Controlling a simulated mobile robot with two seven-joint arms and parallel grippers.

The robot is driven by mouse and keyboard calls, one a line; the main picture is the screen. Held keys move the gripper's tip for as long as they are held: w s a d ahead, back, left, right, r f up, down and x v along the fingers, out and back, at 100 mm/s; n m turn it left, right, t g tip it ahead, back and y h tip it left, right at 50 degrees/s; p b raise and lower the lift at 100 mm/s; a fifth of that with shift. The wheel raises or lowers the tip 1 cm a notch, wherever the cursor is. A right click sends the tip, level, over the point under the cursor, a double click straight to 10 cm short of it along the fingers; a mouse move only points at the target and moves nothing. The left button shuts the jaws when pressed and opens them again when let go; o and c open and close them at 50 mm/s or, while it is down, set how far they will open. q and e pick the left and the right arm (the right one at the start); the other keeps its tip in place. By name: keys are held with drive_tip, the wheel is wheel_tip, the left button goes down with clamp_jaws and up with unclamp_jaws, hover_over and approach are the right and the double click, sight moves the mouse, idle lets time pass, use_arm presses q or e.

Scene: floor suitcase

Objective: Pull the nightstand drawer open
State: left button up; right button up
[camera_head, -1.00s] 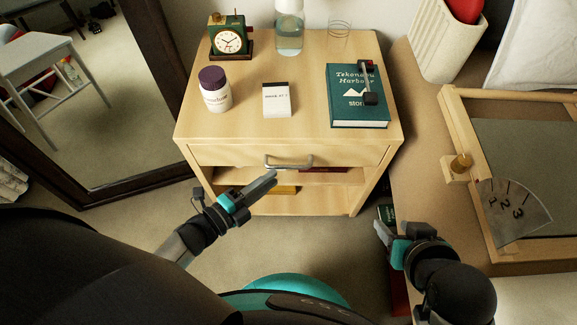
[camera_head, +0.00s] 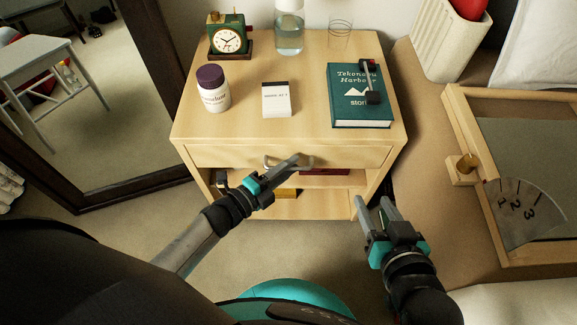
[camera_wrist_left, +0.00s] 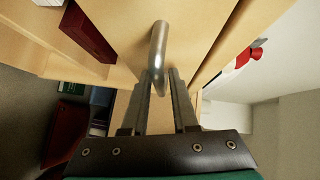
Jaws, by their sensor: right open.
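The pale wood nightstand (camera_head: 290,125) stands in the middle of the head view. Its drawer (camera_head: 352,157) looks shut under the top. The curved metal handle (camera_head: 268,162) is on the drawer front, partly hidden by my left gripper (camera_head: 298,163). In the left wrist view the handle (camera_wrist_left: 158,42) reaches between the tips of my left gripper (camera_wrist_left: 162,74). Its fingers are apart, with a small gap beside the bar; contact is unclear. My right gripper (camera_head: 371,203) is open and empty, in front of the nightstand's right side.
A dark-framed mirror (camera_head: 150,90) stands left. A wooden-framed board (camera_head: 525,140) lies right.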

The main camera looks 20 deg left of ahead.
use_arm(q)
drive_tip(key=shift+c, duration=0.4)
clamp_jaws()
idle(1.0)
